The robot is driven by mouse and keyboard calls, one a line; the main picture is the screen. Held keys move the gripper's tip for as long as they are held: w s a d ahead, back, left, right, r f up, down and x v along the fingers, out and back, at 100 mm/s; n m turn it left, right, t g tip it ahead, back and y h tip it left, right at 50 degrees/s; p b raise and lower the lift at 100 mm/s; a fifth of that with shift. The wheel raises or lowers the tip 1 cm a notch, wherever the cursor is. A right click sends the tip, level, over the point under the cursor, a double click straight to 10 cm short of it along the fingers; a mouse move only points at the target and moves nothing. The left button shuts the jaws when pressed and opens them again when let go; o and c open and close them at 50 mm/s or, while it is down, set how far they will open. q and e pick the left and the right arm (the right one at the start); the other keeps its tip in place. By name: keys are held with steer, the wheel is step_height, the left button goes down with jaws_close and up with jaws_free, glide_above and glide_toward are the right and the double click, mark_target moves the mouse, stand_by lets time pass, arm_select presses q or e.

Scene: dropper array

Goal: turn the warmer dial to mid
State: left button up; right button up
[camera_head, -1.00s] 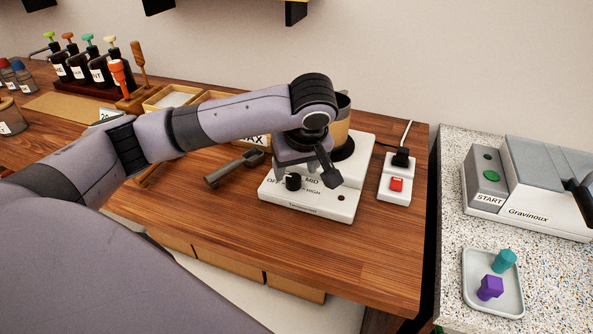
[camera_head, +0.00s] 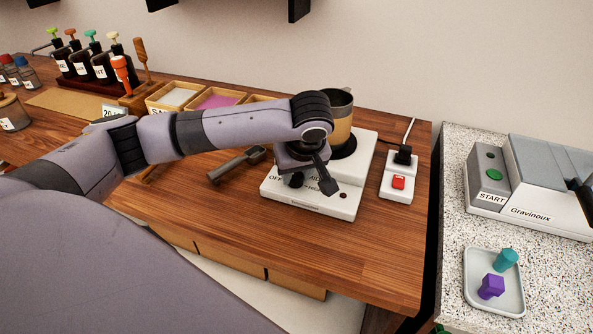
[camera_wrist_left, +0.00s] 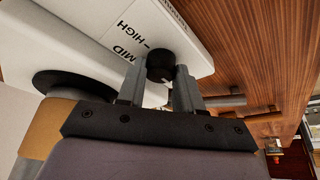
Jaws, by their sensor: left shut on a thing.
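The white warmer (camera_head: 310,205) stands on the wooden bench with a black hot plate (camera_head: 345,148) at its back. Its black dial (camera_head: 295,180) is at the front, also visible in the left wrist view (camera_wrist_left: 160,64). The MID and HIGH labels read beside the dial in the wrist view; OFF shows in the head view. My left gripper (camera_head: 296,178) is over the front of the warmer, its two grey fingers (camera_wrist_left: 160,82) shut on either side of the dial. The dial's pointer setting cannot be made out. My right gripper is not in view.
A tan-banded metal pot (camera_head: 342,125) stands on the hot plate. A switch box with a red button (camera_head: 398,183) is right of the warmer. A dark-handled tool (camera_head: 235,165) lies left. The bench front is clear.

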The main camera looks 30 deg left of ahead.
arm_select(q)
steer(key=shift+m, duration=0.3)
steer(key=m+h, duration=0.1)
steer(key=m, duration=0.1)
steer(key=m+t, duration=0.1)
steer(key=m, duration=0.2)
steer(key=shift+s+a+h, duration=0.15)
steer(key=shift+a+h, duration=0.05)
steer(key=shift+h, duration=0.2)
steer(key=m+h, duration=0.1)
steer(key=m, duration=0.2)
steer(key=m+h, duration=0.1)
steer(key=m, duration=0.2)
steer(key=shift+a+t, duration=0.15)
steer(key=shift+t, duration=0.15)
steer(key=m+h, duration=0.2)
steer(key=m, duration=0.3)
steer(key=shift+a, duration=0.15)
steer(key=m+g, duration=0.1)
steer(key=m, duration=0.1)
steer(key=m+g+h, duration=0.1)
steer(key=m, duration=0.2)
steer(key=shift+w+r+h, duration=0.1)
steer(key=shift+w+h, duration=0.1)
steer(key=shift+h, duration=0.1)
steer(key=shift+a+m, duration=0.1)
steer(key=shift+m, duration=0.3)
steer(key=o, duration=1)
steer(key=shift+o, duration=0.2)
